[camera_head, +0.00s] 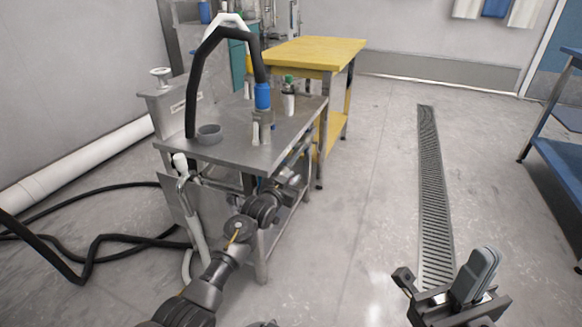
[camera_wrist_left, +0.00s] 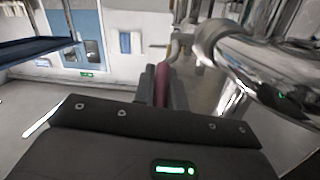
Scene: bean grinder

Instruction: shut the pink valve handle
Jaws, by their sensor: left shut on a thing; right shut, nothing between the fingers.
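The pink valve handle (camera_wrist_left: 163,78) shows as a narrow dark pink strip between the fingers of my left gripper (camera_wrist_left: 160,92) in the left wrist view. That gripper is shut on it, and the fingers hide much of the handle. In the head view my left gripper (camera_head: 290,176) is at the right front side of the steel table, just below its top, by the pipework. I cannot pick out the handle there. My right gripper (camera_head: 474,277) is shut and empty over the floor at the lower right.
A shiny steel pipe (camera_wrist_left: 262,68) runs close beside the left gripper. A yellow table (camera_head: 316,52) stands behind. The floor around the drain grate (camera_head: 430,180) is clear.

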